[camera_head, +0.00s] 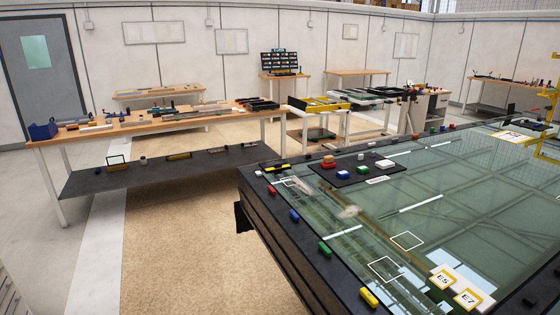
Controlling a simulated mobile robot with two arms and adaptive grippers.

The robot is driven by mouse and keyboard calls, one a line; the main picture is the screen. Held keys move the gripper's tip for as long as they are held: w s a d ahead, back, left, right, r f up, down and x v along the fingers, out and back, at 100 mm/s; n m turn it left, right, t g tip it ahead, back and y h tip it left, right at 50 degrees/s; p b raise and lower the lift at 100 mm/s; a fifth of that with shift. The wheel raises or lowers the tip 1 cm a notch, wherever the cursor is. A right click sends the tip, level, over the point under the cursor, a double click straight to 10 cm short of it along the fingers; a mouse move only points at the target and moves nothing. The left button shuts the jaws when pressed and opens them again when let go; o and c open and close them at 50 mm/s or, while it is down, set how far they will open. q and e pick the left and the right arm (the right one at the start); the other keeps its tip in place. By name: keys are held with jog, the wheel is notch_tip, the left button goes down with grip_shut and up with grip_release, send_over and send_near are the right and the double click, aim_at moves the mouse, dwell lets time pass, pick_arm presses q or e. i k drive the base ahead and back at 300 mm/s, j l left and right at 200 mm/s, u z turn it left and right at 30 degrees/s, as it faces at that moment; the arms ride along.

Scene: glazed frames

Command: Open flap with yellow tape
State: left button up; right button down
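I cannot make out a flap with yellow tape for certain. A yellow-edged frame or tray (320,104) lies on a white-legged bench in the middle distance. A yellow bracket-like part (541,150) stands at the right edge, above the glass-topped table (455,190). Two cards with yellow labels, E5 (443,280) and E7 (467,298), lie at the glass table's near right. Neither of my grippers shows in the head view.
A black mat (343,178) with small coloured blocks lies on the glass table. More blocks line its dark rim. A long wooden workbench (150,123) with a lower grey shelf (130,177) stands at left. Tan floor (195,235) is clear between them. A grey door (45,75) is far left.

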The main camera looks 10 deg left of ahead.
aim_at(271, 166)
jog(key=i+j+z, duration=0.1)
jog(key=i+j, duration=0.15)
jog(key=i+j+z, duration=0.15)
jog(key=j, duration=0.25)
jog(key=i+j+z, duration=0.1)
jog(key=i+j, duration=0.2)
jog(key=i+j+z, duration=0.15)
jog(key=j, duration=0.25)
jog(key=i+j+z, duration=0.1)
jog(key=i+j, duration=0.15)
jog(key=j, duration=0.15)
